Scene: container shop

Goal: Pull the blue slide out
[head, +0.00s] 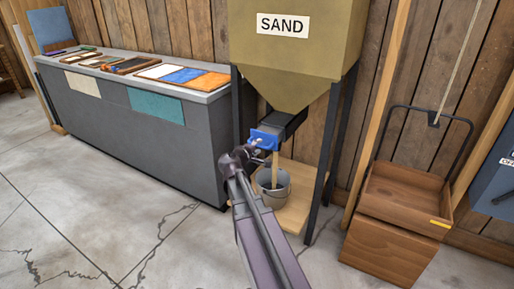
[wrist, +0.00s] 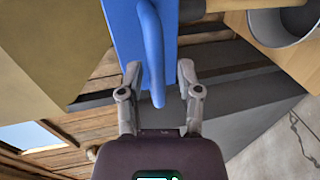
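The blue slide (head: 263,138) sits at the outlet below the tan hopper marked SAND (head: 295,45). In the wrist view the slide (wrist: 125,30) is a blue plate with a rounded bar handle (wrist: 153,55). My gripper (wrist: 160,72) is open, one finger on each side of the handle's lower end. A gap shows between the handle and each finger. In the head view my gripper (head: 258,154) is just in front of the slide, partly hidden by my arm. A thin tan stream (head: 275,170) runs down from the outlet into a grey bucket (head: 285,196).
The bucket stands on a wooden board (head: 296,215) between the hopper's dark legs (head: 322,165). A grey counter (head: 190,150) with several coloured panels is on the left. A wooden box cart (head: 385,250) stands right. Concrete floor (head: 90,215) is clear in front.

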